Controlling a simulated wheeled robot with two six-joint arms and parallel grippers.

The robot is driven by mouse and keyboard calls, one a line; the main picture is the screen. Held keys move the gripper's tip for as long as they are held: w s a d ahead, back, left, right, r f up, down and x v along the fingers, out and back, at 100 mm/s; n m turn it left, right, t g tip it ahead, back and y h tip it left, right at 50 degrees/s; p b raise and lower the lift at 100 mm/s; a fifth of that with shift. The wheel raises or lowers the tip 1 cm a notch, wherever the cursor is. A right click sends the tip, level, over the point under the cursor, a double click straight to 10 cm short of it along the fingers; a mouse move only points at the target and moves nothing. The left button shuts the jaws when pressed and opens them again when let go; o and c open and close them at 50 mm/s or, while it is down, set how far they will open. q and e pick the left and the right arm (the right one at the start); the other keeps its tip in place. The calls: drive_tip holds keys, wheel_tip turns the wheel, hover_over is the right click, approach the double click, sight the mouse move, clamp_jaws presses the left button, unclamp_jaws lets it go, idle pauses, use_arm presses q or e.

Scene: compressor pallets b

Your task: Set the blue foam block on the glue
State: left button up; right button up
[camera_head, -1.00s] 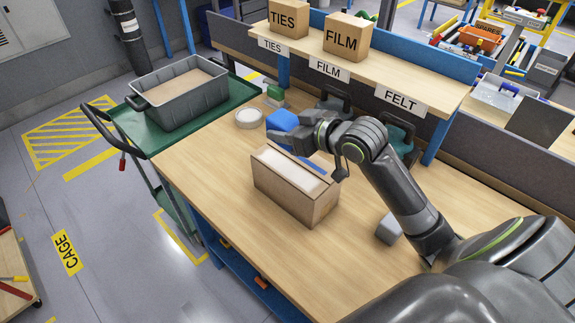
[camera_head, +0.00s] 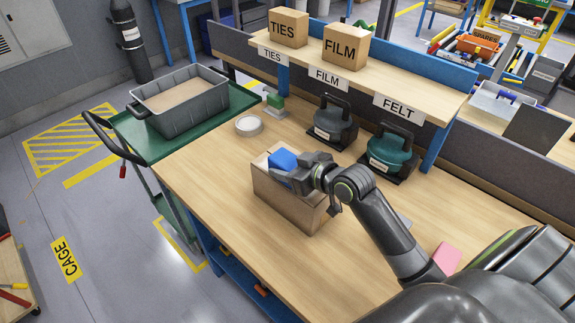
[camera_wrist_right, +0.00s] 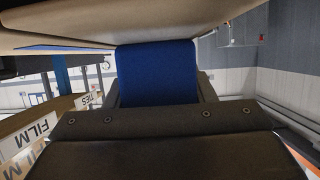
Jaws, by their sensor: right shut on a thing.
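The blue foam block (camera_head: 282,158) is in my right gripper (camera_head: 294,171), which is shut on it. The block also shows in the wrist view (camera_wrist_right: 157,73), between the fingers. I hold it at the top of the open cardboard box (camera_head: 278,196), near its far left end. The gripper and wrist hide much of the box's opening, so I cannot tell whether the block touches anything inside. I cannot make out the glue for certain. My left gripper is not in view.
A white roll (camera_head: 249,125) and a small green-topped item (camera_head: 276,103) are at the back left. A grey tub (camera_head: 182,100) stands on the green cart. The front left tabletop is clear.

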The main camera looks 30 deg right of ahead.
drive_tip(key=o, duration=1)
drive_tip(key=shift+c, duration=0.2)
drive_tip(key=shift+r, duration=0.15)
drive_tip(key=v, duration=1)
drive_tip(key=shift+s+d+r, duration=0.1)
drive_tip(key=shift+s+d, duration=0.05)
drive_tip(key=shift+s, duration=0.1)
drive_tip(key=shift+s+d+r, duration=0.2)
drive_tip(key=shift+s+r, duration=0.1)
drive_tip(key=shift+s, duration=0.35)
